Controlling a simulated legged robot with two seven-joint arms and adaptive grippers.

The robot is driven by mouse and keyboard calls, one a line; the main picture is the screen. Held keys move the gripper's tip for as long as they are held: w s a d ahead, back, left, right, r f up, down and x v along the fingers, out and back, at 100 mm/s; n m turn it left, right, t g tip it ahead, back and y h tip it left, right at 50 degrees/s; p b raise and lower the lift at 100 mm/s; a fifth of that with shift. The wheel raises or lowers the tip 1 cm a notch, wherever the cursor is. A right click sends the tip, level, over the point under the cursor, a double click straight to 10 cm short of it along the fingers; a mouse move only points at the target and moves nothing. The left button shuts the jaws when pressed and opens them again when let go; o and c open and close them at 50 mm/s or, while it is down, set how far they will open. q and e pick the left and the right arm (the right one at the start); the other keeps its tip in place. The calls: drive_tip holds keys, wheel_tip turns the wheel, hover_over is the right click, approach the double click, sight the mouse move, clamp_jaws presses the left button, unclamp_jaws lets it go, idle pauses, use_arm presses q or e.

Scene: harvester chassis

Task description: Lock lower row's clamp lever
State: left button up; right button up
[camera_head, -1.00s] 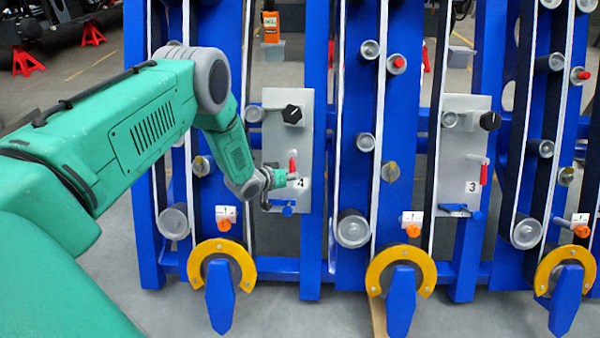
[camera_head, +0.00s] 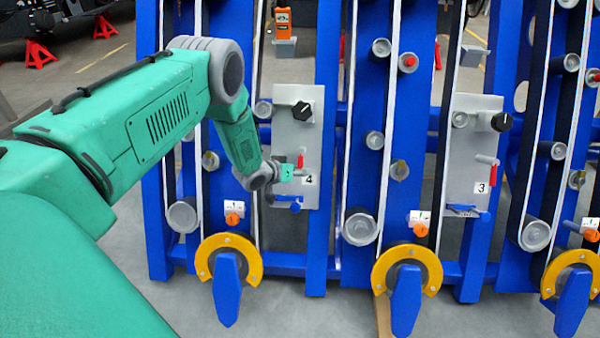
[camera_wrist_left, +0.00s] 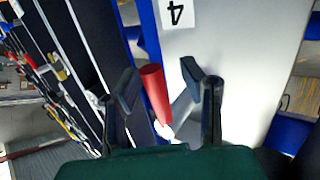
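A red lever (camera_head: 300,161) stands on the grey panel marked 4 (camera_head: 299,133). It also shows in the left wrist view as a red handle (camera_wrist_left: 154,92) on a pale metal stem. My left gripper (camera_head: 295,173) is at this panel, just beside the red lever. In the left wrist view my left gripper (camera_wrist_left: 160,80) is open, with the red handle showing between its two dark fingers, nearer the left one. I see gaps on both sides of the handle; whether a finger touches it I cannot tell. My right gripper is not in view.
Above the lever is a black knob (camera_head: 302,111); below it is a blue lever (camera_head: 289,205). A similar grey panel marked 3 (camera_head: 471,145) is to the right. Blue frame posts (camera_head: 322,150) and rollers (camera_head: 361,227) stand close around. Yellow rings (camera_head: 229,258) sit low in front.

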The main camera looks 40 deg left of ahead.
use_arm(q)
drive_tip(key=shift+f, duration=0.1)
drive_tip(key=v, duration=1.2)
